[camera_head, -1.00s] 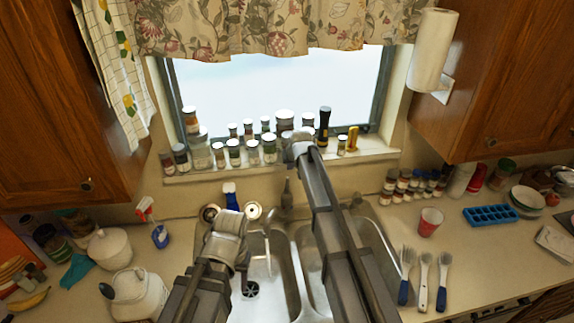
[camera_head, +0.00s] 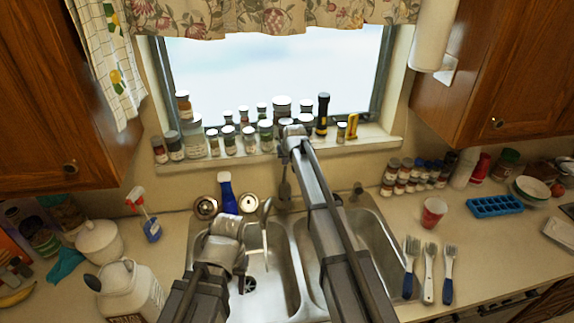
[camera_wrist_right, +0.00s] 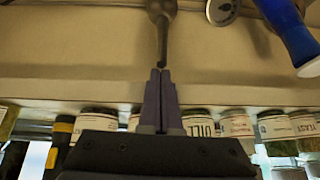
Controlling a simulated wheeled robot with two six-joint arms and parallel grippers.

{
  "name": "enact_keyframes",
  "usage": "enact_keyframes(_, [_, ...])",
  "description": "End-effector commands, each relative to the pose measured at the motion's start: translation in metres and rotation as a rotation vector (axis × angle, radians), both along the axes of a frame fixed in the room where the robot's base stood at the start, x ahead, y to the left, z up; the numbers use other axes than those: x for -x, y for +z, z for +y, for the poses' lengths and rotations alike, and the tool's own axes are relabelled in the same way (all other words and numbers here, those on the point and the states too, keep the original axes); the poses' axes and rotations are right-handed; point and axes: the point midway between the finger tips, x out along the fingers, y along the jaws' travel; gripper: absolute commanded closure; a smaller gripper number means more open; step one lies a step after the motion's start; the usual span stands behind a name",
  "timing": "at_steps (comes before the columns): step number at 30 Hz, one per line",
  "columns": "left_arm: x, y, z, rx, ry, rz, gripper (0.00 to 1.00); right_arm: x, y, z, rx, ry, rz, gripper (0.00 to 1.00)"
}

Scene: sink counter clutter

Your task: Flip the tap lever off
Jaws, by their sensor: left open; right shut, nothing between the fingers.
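The grey metal tap shows in the head view partly behind my right arm, with a thin spout (camera_head: 264,238) over the sink. Its lever (camera_head: 285,188) stands upright against the wall behind the sink. In the right wrist view the lever (camera_wrist_right: 162,28) hangs down from the top and narrows to a tip. My right gripper (camera_wrist_right: 160,74) is shut and empty, its fingertips right at the lever's tip; I cannot tell whether they touch.
Several spice jars (camera_head: 248,140) line the windowsill close behind the right gripper. A blue bottle (camera_head: 227,190) stands left of the tap. A spray bottle (camera_head: 146,217) is further left.

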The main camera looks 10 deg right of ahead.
Motion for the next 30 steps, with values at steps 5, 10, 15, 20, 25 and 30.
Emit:
enact_keyframes(5, [0.0, -0.011, 0.0, 0.0, 0.001, -0.001, 0.48, -0.007, -0.011, 0.001, 0.0, 0.0, 0.0, 1.0])
enact_keyframes(10, [0.0, -0.01, 0.0, 0.0, 0.002, -0.001, 0.48, -0.007, -0.01, 0.001, 0.0, 0.0, 0.0, 1.0])
enact_keyframes(15, [0.0, -0.011, 0.0, 0.0, 0.002, -0.001, 0.48, -0.006, -0.011, 0.0, 0.0, 0.0, -0.002, 1.0])
enact_keyframes(20, [0.0, -0.018, 0.0, 0.0, 0.002, -0.001, 0.48, 0.0, -0.014, 0.0, -0.007, 0.0, -0.034, 1.0])
enact_keyframes(25, [0.0, -0.035, 0.0, 0.0, 0.003, -0.001, 0.48, 0.014, -0.018, -0.003, -0.023, 0.0, -0.125, 1.0])
enact_keyframes(30, [0.0, -0.057, 0.0, 0.0, 0.005, -0.002, 0.48, 0.028, -0.024, -0.005, -0.046, 0.001, -0.243, 1.0])
